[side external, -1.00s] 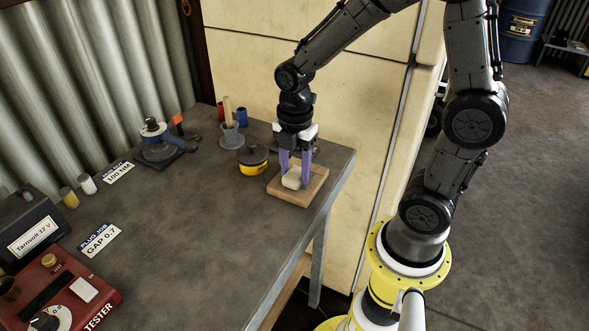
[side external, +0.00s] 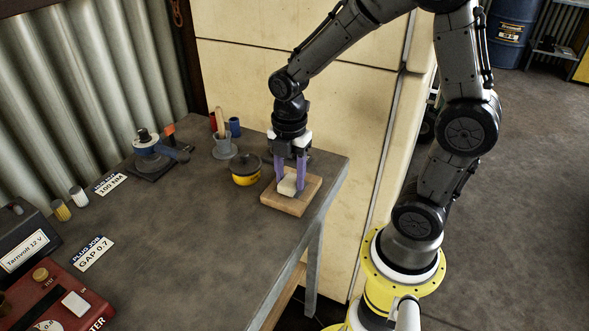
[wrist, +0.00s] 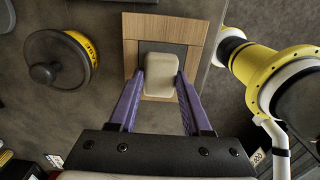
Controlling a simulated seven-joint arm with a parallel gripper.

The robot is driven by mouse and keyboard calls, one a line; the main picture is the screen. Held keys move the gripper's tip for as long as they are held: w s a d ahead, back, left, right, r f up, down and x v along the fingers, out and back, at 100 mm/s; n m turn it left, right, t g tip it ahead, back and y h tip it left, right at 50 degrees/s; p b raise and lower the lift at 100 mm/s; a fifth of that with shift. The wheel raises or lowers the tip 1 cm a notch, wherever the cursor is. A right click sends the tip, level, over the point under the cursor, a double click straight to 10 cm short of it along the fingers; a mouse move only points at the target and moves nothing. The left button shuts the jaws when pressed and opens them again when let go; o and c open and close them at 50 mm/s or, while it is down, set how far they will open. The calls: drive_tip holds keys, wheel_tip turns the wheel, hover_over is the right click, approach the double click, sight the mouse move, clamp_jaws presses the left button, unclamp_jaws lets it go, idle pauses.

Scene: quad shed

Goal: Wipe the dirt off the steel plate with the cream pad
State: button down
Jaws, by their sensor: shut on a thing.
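The cream pad (side external: 288,185) is a pale rounded block between the purple fingers of my gripper (side external: 289,184). My gripper is shut on it, one finger on each side. The pad also shows in the wrist view (wrist: 160,72), between the fingertips. It is over a square wooden board (side external: 284,204) near the bench's right end. In the wrist view the board (wrist: 165,27) frames a dark grey area (wrist: 184,51), which looks like the steel plate; the pad covers much of it. I cannot make out dirt, or tell whether the pad touches the plate.
A yellow tin with a black lid (side external: 246,171) stands just left of the board. A grey cup with a wooden handle (side external: 223,147) and a blue cup (side external: 234,127) are behind it. The bench's right edge is close to the board. The bench's middle (side external: 185,235) is clear.

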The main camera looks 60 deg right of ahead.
drive_tip(key=shift+a, duration=1.25)
drive_tip(key=shift+r, duration=4.05)
